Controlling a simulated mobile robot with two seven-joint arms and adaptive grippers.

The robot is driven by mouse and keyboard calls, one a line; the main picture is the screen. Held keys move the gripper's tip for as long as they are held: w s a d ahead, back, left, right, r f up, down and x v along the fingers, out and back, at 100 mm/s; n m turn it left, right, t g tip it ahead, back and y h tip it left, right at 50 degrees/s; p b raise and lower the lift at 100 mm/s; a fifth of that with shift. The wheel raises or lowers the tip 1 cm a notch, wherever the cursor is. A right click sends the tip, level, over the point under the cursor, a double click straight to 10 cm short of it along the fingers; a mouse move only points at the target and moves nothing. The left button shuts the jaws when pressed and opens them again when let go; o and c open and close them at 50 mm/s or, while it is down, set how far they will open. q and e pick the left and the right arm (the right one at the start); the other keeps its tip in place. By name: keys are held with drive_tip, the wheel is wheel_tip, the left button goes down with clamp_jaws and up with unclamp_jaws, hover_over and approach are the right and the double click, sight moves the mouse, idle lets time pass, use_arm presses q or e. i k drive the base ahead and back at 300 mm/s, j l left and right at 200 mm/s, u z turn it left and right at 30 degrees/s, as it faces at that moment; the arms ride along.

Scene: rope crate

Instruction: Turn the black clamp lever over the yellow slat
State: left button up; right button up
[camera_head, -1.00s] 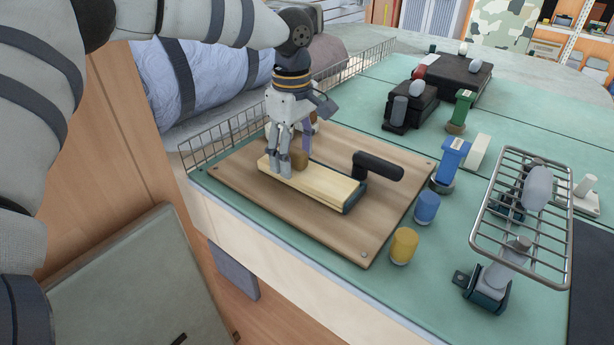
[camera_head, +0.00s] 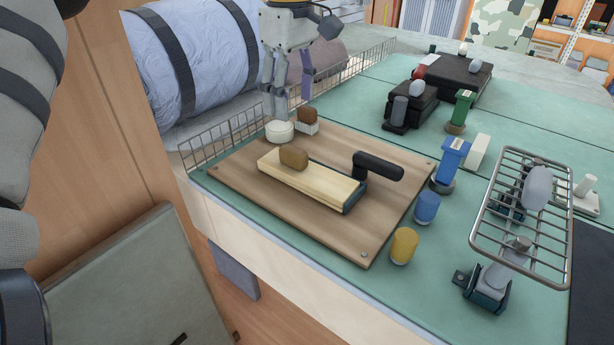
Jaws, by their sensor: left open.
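The yellow slat (camera_head: 310,183) lies on a brown wooden board (camera_head: 250,212). A brown knob (camera_head: 293,158) stands on the slat's left end. The black clamp lever (camera_head: 378,166) is at the slat's right end. Its arm points right, away from the slat, and its dark base runs along the slat's end. My left gripper (camera_head: 286,113) is open and empty. It hangs beyond the board's far left side, above and behind the slat, near a white round piece (camera_head: 279,131) and a brown-topped white piece (camera_head: 307,121). My right gripper is not in view.
A wire fence (camera_head: 217,139) edges the table's far left. A blue cup (camera_head: 426,206) and a yellow cup (camera_head: 404,245) stand right of the board. A wire rack (camera_head: 530,215) stands farther right. Black boxes (camera_head: 450,75) sit at the back.

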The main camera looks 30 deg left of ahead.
sight(363, 162)
drive_tip(key=k+l, duration=0.8)
